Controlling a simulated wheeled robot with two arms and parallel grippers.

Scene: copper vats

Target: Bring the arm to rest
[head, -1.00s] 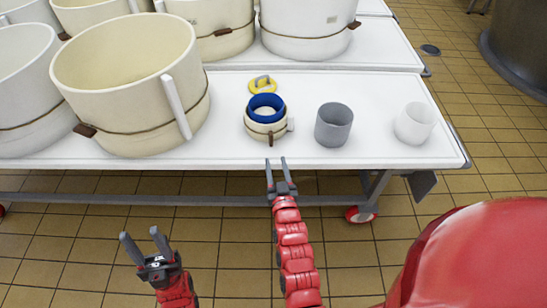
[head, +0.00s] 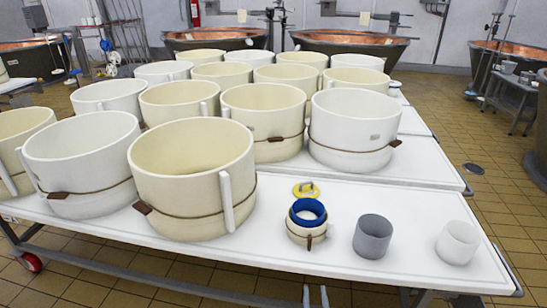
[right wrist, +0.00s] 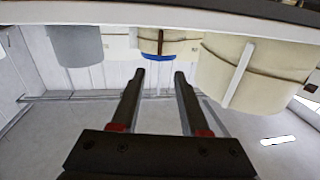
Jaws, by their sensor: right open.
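My right gripper (head: 315,294) shows only by its two fingertips at the bottom edge of the head view. They are spread apart in front of the table's near edge. In the right wrist view the same gripper (right wrist: 160,77) is open, with nothing between its fingers. It is apart from the small cream mould (head: 307,233) with a blue ring (head: 308,211), which also shows beyond the fingertips in the right wrist view (right wrist: 173,45). My left gripper is out of view.
The white table (head: 300,263) bears large cream and white tubs (head: 192,180). Near its right end stand a grey cup (head: 373,237), a white cup (head: 458,243) and a yellow piece (head: 306,190). Copper vats (head: 350,45) stand behind.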

